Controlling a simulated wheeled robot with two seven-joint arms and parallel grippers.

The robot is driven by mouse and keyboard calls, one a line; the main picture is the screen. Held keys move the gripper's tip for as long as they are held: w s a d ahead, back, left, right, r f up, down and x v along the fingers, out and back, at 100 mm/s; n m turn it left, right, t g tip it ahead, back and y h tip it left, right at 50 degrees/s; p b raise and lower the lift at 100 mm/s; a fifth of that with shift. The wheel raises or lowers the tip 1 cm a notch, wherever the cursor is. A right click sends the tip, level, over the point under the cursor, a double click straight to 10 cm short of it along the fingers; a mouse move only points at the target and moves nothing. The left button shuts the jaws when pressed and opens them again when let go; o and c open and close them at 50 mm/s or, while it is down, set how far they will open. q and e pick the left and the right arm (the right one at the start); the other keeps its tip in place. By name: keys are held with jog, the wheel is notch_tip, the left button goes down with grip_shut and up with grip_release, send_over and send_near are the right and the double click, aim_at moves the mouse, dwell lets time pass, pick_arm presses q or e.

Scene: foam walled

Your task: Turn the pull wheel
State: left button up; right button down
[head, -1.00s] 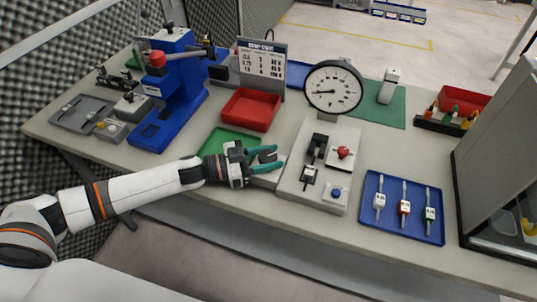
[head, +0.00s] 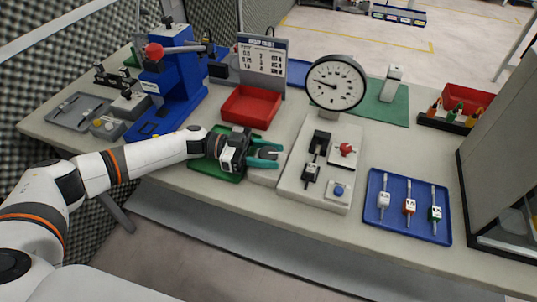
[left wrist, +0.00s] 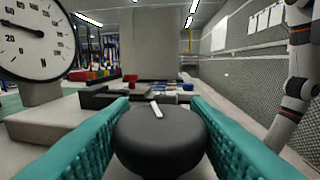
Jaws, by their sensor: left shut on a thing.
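The pull wheel (left wrist: 160,142) is a dark round knob with a white mark on top, in the middle of the left wrist view. My left gripper (head: 281,156) has teal fingers, and they are shut on the wheel from both sides. In the head view the fingers hide much of the wheel. The wheel sits on a light block left of the grey test stand (head: 306,196). The round gauge (head: 336,83) stands behind it, with its needle pointing left; it also shows in the left wrist view (left wrist: 33,38). My right gripper is in neither view.
A blue press (head: 180,85) stands farther left. A blue tray (head: 415,228) with tagged pieces lies at the right. The stand carries black clamps (head: 315,158) and a red knob (head: 346,149).

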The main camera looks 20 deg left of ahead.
pick_arm(q)
jog(key=shift+r, duration=0.1)
jog(key=o, duration=1)
jog(key=shift+c, duration=0.2)
jog(key=a+b, duration=0.1)
jog(key=a, duration=0.6)
jog(key=a+b, duration=0.1)
jog(key=a, duration=0.2)
jog(key=shift+s+a+b, duration=0.3)
jog(key=shift+s, duration=0.1)
jog(key=shift+s+a, duration=0.1)
jog(key=shift+a, duration=0.55)
